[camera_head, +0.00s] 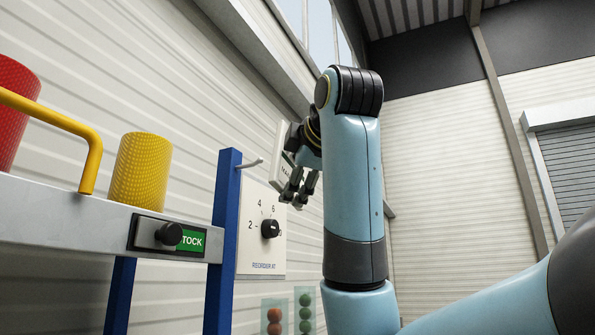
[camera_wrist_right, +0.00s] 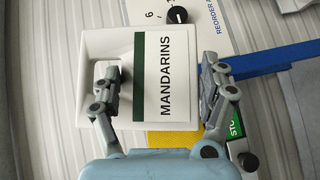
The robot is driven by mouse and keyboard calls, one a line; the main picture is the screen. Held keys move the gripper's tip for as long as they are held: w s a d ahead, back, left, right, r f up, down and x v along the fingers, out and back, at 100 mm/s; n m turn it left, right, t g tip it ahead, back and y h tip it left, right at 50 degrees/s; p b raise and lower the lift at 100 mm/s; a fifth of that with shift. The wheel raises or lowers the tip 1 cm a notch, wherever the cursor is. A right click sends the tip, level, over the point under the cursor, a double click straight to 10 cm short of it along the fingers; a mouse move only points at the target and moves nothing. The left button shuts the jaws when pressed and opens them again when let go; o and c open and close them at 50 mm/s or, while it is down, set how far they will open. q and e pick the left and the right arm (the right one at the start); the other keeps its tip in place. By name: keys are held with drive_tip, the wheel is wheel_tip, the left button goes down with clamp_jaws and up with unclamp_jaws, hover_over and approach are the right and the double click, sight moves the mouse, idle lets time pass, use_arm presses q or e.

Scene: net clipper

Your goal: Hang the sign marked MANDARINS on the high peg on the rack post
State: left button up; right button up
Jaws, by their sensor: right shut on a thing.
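The white sign (camera_wrist_right: 183,58) marked MANDARINS, with a dark green stripe, sits between the fingers of my right gripper (camera_head: 299,188) in the right wrist view. The gripper is shut on it. In the head view the sign (camera_head: 284,140) is mostly hidden behind the gripper and forearm. A pale peg (camera_head: 252,163) sticks out near the top of the blue rack post (camera_head: 224,205). It is bare, and the sign is to its right, apart from it in the picture. My left gripper is out of view.
A panel with a black dial (camera_head: 270,228) is on the wall right of the post. A shelf (camera_head: 60,208) holds a yellow cylinder (camera_head: 141,170) and a red one (camera_head: 14,105), with a yellow rail (camera_head: 60,122) in front. A STOCK label and knob (camera_head: 170,234) are on its edge.

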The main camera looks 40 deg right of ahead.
drive_tip(key=w+a+f, duration=0.2)
drive_tip(key=w+a, duration=0.2)
drive_tip(key=w, duration=0.6)
drive_tip(key=shift+w, duration=0.15)
idle(0.8)
drive_tip(key=shift+a+f, duration=0.15)
drive_tip(key=shift+f, duration=0.05)
idle(0.4)
drive_tip(key=o, duration=1.2)
